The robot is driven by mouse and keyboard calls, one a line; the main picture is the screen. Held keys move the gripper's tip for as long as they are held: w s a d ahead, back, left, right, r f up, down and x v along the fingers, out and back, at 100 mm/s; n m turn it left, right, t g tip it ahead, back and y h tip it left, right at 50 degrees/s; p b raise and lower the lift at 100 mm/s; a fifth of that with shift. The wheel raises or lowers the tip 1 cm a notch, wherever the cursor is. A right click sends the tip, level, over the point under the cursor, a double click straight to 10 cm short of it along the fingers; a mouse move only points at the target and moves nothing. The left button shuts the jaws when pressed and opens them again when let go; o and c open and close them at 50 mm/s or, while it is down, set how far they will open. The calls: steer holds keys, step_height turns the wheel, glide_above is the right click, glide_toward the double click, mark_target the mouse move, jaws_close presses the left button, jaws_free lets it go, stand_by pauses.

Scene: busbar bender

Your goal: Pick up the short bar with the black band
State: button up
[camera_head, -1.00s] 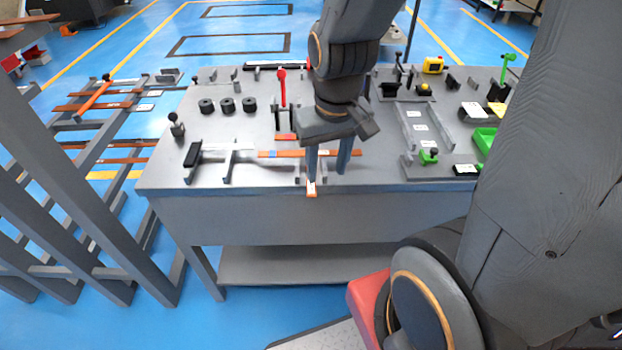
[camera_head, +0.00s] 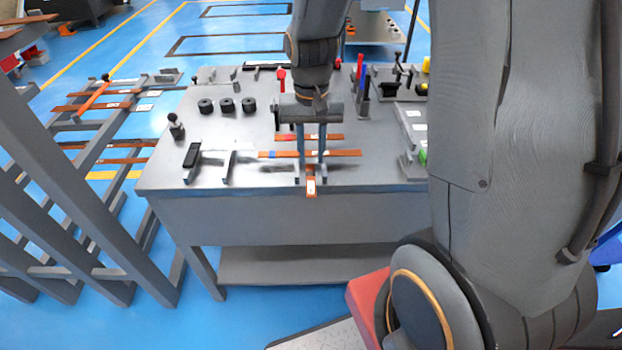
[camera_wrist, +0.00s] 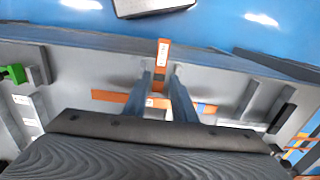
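A short orange bar (camera_head: 311,187) with a white label lies front to back and pokes past the table's front edge. It also shows in the wrist view (camera_wrist: 163,55), running up between my fingers. A longer orange bar (camera_head: 276,154) with a blue band lies crosswise behind it. Another bar (camera_head: 332,137) lies crosswise farther back. I cannot make out a black band on any of them. My gripper (camera_head: 312,163) is open and points down, one finger on each side of the front-to-back bar. In the wrist view, gaps show between the fingers (camera_wrist: 161,78) and that bar.
The grey table (camera_head: 240,188) holds black-and-grey stands (camera_head: 192,158) at left and black cylinders (camera_head: 228,105) behind. A red-handled tool (camera_head: 281,80) and a blue-handled one (camera_head: 365,88) stand at the back. A rack (camera_head: 105,125) with bars is at left.

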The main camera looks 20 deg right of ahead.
mark_target(311, 179)
steer(key=shift+w+f+p, duration=0.1)
steer(key=shift+f+p, duration=0.95)
steer(key=shift+f, duration=2.25)
jaws_close()
